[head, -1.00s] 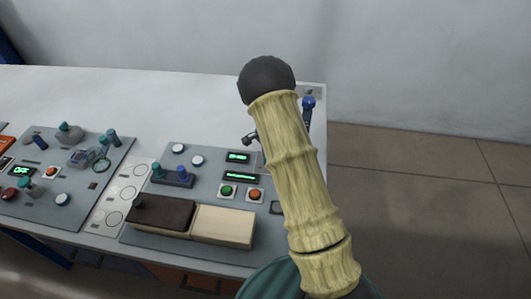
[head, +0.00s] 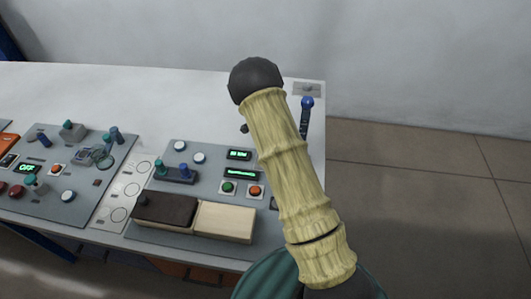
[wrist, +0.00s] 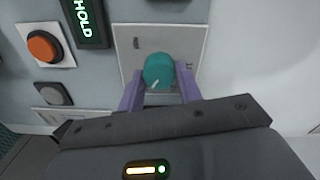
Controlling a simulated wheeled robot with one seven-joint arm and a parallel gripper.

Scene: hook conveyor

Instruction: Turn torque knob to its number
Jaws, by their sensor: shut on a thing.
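The torque knob (wrist: 158,72) is round and teal, on a light square plate (wrist: 190,42) in the wrist view. The plate's printed marks are too small to read. My gripper (wrist: 160,88) has its two purple fingers on either side of the knob and is shut on it. In the head view my arm hides the knob and the gripper.
An orange button (wrist: 43,46) and a grey button (wrist: 54,94) lie left of the knob. In the head view, the panel has two green displays (head: 240,174), green (head: 229,187) and orange (head: 255,191) buttons. A blue-topped lever (head: 306,103) stands right of my arm.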

